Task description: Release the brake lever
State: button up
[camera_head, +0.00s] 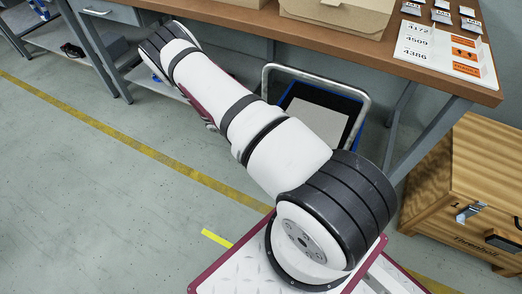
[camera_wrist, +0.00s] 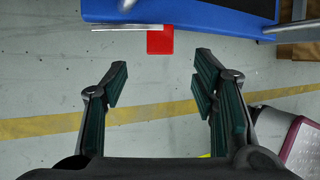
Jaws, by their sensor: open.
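A red square tab (camera_wrist: 160,40), which looks like the brake lever, sticks out from the edge of a blue trolley deck (camera_wrist: 210,12) in the wrist view. A thin pale metal strip (camera_wrist: 127,28) lies along the edge to its left. My gripper (camera_wrist: 161,82) is open and empty. The red tab lies beyond the fingertips, roughly in line with the gap between them and apart from both fingers. In the head view the blue trolley (camera_head: 354,98) with a grey tube handle (camera_head: 314,69) is under the workbench. My gripper and the red tab cannot be made out there.
A wooden workbench (camera_head: 405,66) with labels and a cardboard box (camera_head: 337,17) stands over the trolley. A wooden crate (camera_head: 465,190) is at the right. The grey floor with a yellow line (camera_head: 110,131) is clear at the left.

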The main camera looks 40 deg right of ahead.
jog(key=shift+v, duration=1.7)
jog(key=shift+a, duration=0.1)
